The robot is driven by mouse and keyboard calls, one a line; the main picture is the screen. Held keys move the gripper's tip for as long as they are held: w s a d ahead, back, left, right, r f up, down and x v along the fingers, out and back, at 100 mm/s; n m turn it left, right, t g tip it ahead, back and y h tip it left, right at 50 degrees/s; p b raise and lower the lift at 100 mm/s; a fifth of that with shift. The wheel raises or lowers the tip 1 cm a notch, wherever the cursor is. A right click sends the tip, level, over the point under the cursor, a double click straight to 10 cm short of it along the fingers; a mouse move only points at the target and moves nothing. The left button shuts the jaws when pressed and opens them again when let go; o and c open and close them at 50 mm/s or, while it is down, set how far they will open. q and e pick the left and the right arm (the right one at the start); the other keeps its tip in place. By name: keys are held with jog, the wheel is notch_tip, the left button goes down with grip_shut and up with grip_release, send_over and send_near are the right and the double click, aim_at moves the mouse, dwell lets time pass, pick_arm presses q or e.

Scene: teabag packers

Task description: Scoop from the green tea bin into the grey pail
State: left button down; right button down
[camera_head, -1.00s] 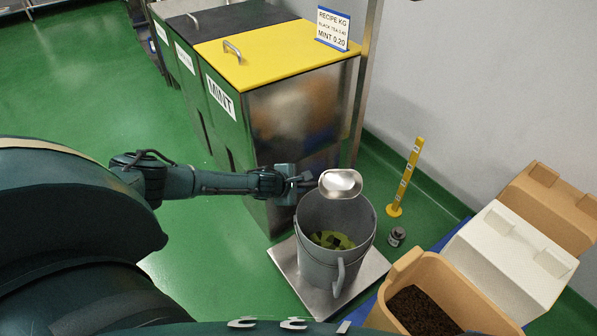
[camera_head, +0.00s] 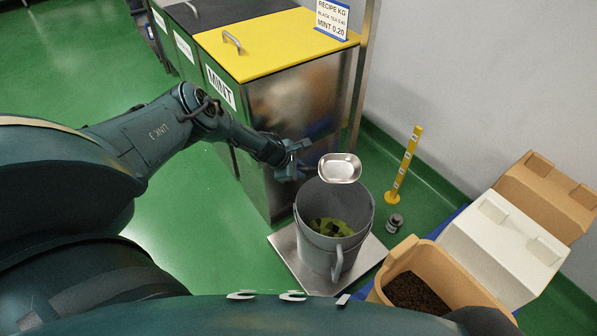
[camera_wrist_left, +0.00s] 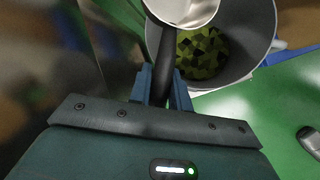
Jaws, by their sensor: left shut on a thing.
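My left gripper (camera_head: 297,160) is shut on the dark handle (camera_wrist_left: 165,60) of a metal scoop. The scoop bowl (camera_head: 340,168) is above the grey pail's far rim, its shiny hollow facing up and looking empty. It also shows at the top of the left wrist view (camera_wrist_left: 185,8). The grey pail (camera_head: 318,262) stands upright below, with a layer of dark green leafy pieces (camera_head: 331,227) inside. Behind the MINT bin are further bins with lids on; their labels (camera_head: 183,47) are too small to read, so I cannot tell which is green tea. My right gripper is out of view.
The pail stands on a metal platform (camera_head: 364,263). The MINT bin (camera_head: 300,95), with its yellow lid shut, is close behind my left gripper. A tan tub (camera_head: 397,262) of dark material, a white lid (camera_head: 490,245), a small dark jar (camera_head: 394,222) and a yellow post (camera_head: 405,170) are to the right.

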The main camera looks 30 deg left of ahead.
pick_arm(q)
jog(key=shift+w+a+r+g, duration=0.15)
jog(key=shift+r+g, duration=0.1)
jog(key=shift+g, duration=0.15)
jog(key=shift+h+b, duration=0.3)
jog(key=shift+b, duration=0.2)
jog(key=n+g+h+b, duration=0.1)
jog(key=g+b, duration=0.1)
jog(key=b, duration=0.2)
jog(key=shift+r, duration=0.2)
jog(key=shift+g+b, duration=0.3)
jog(key=shift+b, duration=0.2)
jog(key=shift+r+h+b, duration=0.2)
jog(key=shift+h+b, duration=0.1)
jog(key=shift+b, duration=0.05)
jog(key=shift+r+g, duration=0.35)
jog(key=shift+g, duration=0.05)
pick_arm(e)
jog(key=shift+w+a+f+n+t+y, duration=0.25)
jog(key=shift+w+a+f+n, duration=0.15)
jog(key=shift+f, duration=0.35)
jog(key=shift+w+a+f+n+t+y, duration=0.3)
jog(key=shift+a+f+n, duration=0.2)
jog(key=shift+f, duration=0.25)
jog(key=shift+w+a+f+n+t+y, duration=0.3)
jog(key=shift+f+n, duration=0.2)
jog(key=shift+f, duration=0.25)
